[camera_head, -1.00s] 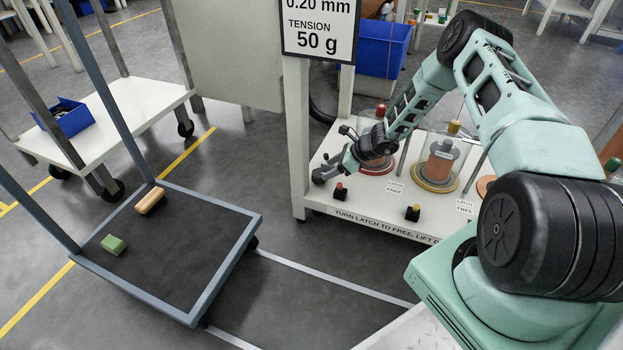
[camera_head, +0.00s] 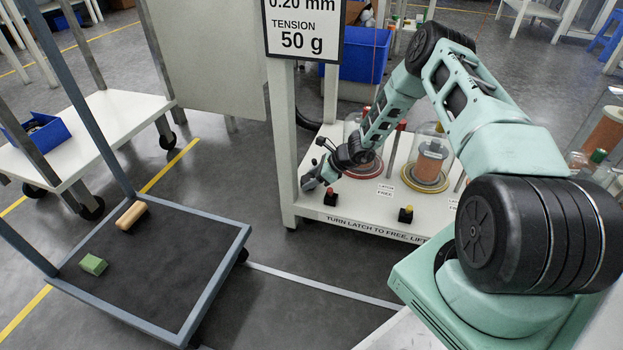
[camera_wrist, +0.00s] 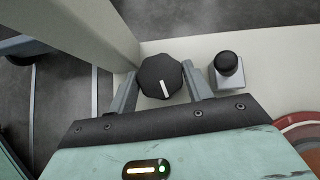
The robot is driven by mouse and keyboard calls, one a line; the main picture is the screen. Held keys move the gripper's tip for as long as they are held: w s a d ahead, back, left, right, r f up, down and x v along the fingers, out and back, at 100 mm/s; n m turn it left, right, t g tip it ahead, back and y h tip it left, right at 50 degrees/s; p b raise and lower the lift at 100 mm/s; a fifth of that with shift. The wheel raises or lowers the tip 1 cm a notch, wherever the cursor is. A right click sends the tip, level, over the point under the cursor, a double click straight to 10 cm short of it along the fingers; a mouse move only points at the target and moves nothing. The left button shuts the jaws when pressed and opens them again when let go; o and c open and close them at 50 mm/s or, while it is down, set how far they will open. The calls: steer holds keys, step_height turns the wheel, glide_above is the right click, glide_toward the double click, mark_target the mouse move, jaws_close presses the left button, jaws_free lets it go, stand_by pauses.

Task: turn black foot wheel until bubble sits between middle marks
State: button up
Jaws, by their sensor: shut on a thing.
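The black foot wheel (camera_wrist: 161,80), a knob with a scalloped rim and a white mark on its top, sits near the corner of a pale bench top. My gripper (camera_wrist: 160,74) has one grey finger on each side of the wheel and is shut on it. In the head view my gripper (camera_head: 314,180) is low over the left end of the white bench (camera_head: 370,205); the wheel is too small or hidden to make out there. No bubble or level marks can be made out in either view.
A black round-topped post (camera_wrist: 228,64) stands close right of the wheel. A white upright (camera_head: 284,130) rises behind the gripper, bearing a sign (camera_head: 304,28). Glass-covered spools (camera_head: 431,160) stand farther right on the bench. A flat trolley (camera_head: 150,265) stands left.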

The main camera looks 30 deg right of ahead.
steer(key=shift+w+d+r+n+p, duration=0.1)
steer(key=shift+w+r+n+p, duration=0.05)
steer(key=shift+n+p, duration=0.25)
steer(key=shift+n+g+y, duration=0.3)
steer(key=o, duration=0.7)
steer(key=p+v, duration=0.7)
steer(key=v, duration=1)
steer(key=shift+d, duration=0.2)
